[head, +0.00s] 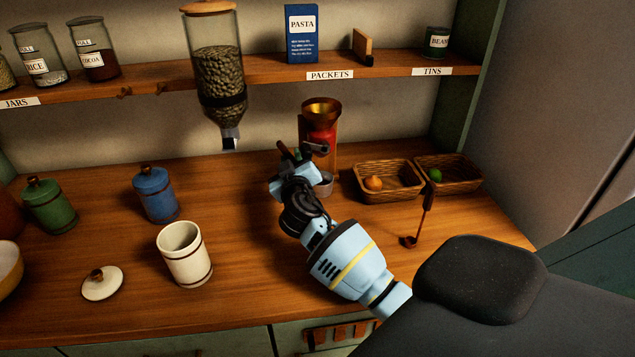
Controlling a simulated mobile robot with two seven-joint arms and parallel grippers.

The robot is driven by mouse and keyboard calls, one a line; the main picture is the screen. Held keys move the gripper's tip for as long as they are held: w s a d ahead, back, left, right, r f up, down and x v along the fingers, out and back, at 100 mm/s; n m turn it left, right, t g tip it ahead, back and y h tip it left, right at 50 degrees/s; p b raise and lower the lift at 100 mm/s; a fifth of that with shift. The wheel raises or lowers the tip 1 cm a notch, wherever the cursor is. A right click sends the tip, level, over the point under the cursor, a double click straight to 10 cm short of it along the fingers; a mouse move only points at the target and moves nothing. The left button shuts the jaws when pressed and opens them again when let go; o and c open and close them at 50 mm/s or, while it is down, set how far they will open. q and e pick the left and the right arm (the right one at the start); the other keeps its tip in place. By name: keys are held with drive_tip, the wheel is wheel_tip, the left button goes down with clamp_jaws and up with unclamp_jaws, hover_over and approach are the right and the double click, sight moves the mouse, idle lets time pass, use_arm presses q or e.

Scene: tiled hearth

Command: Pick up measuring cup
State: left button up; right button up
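A small grey metal cup (324,185) sits at the foot of a red and brass grinder (321,125), partly hidden behind my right gripper. A small dark copper-brown cup with a long upright handle (410,241) stands on the counter to the right. I cannot tell for sure which of these two is the measuring cup. My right gripper (291,160) is in front of the grinder, to the left of the grey cup. Its fingers overlap dark parts near the grinder, so their opening and any contact are unclear. My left gripper is not in view.
Two wicker baskets (389,182) (450,173) stand at the back right. A cream canister (184,254), its lid (102,283), a blue canister (155,194) and a green canister (49,206) stand left. A bean dispenser (219,80) hangs above the counter (250,255). The front middle is clear.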

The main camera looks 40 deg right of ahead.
drive_tip(key=shift+x, duration=1.5)
drive_tip(key=shift+c, duration=0.5)
clamp_jaws()
